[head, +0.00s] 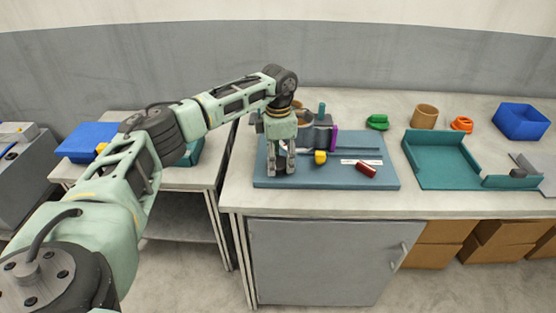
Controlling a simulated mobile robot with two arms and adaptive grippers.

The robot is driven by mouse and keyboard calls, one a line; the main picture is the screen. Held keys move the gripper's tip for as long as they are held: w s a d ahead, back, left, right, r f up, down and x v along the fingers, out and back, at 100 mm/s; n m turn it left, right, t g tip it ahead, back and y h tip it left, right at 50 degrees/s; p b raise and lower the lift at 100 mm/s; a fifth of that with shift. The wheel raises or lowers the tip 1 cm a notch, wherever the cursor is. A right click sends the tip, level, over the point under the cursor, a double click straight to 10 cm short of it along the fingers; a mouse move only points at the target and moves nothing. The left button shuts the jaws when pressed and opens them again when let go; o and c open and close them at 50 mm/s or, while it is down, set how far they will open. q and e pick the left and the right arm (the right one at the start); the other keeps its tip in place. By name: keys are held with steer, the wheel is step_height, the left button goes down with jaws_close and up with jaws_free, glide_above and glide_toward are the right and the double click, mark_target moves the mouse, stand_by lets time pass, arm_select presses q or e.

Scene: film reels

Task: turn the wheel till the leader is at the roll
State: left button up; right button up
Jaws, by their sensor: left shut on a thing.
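My left gripper (282,170) points down over the left front of a blue board (335,178) on the bench. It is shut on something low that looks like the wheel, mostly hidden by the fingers. Behind the gripper stands a grey block (322,135) with a teal peg (321,108) and a purple piece (334,138). A tan round roll (303,116) is partly hidden there. A yellow piece (320,157), a white strip (361,162) and a red block (366,170) are on the board. I cannot make out the leader. My right gripper is not in view.
Right of the board is a teal tray (411,162). Behind are a green item (377,122), a tan cup (425,116), an orange item (461,125) and a blue bin (521,121). A lower table (180,174) stands left, past a gap.

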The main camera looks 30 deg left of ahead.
arm_select(q)
steer(key=m, duration=0.4)
steer(key=shift+w+r+m+b, duration=0.1)
steer(key=shift+m+b, duration=0.2)
steer(key=shift+b, duration=0.05)
steer(key=m, duration=0.3)
steer(key=shift+m+b, duration=0.3)
steer(key=shift+m, duration=0.1)
steer(key=m, duration=0.3)
steer(key=shift+d+m+b, duration=0.1)
steer(key=shift+m+b, duration=0.25)
steer(key=shift+m, duration=1.65)
steer(key=o, duration=1.1)
steer(key=shift+d, duration=0.15)
